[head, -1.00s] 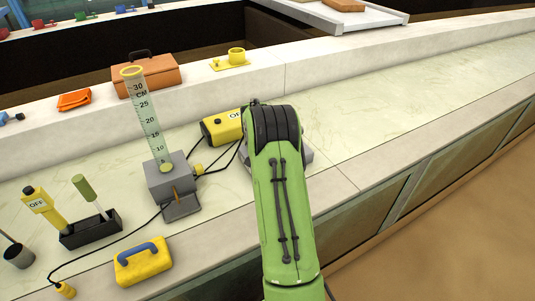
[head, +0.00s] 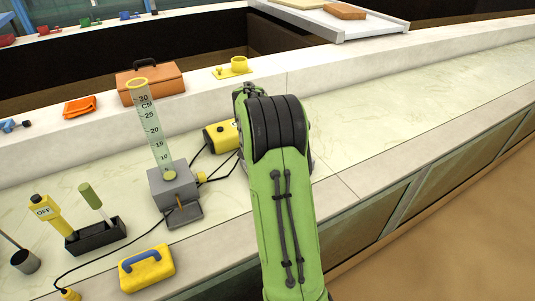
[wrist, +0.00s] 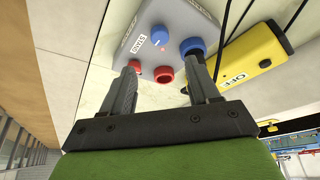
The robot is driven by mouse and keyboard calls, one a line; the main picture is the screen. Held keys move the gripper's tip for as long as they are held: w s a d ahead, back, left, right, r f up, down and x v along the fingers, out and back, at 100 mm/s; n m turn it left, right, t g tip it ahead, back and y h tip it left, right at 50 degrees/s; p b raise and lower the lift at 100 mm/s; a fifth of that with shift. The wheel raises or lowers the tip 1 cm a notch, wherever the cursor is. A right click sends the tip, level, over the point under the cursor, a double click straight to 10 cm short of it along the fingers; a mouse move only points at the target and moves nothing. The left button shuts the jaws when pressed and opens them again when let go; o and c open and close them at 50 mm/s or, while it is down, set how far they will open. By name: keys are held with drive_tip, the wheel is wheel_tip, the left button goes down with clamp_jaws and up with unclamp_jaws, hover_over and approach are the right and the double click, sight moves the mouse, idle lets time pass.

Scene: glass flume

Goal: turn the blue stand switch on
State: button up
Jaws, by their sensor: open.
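A larger blue knob (wrist: 192,46) shows just beyond my right finger's tip, and another red part (wrist: 135,64) just beyond the left one's. I cannot tell whether the fingers touch them. Which blue part is the switch, and its setting, are unclear. My gripper (wrist: 164,75) is open and empty, fingers pointing toward the box. In the head view my arm hides most of the box.
A yellow box (head: 219,136) stands left of my arm; in the wrist view it (wrist: 252,58) reads OFF, close right of my fingers. A grey-based measuring tube (head: 155,130), black holder (head: 96,236) and yellow case (head: 147,269) stand further left. The counter to the right is clear.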

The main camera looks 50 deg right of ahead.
drive_tip(key=v, duration=0.4)
drive_tip(key=shift+a+r, duration=0.1)
drive_tip(key=shift+r, duration=0.05)
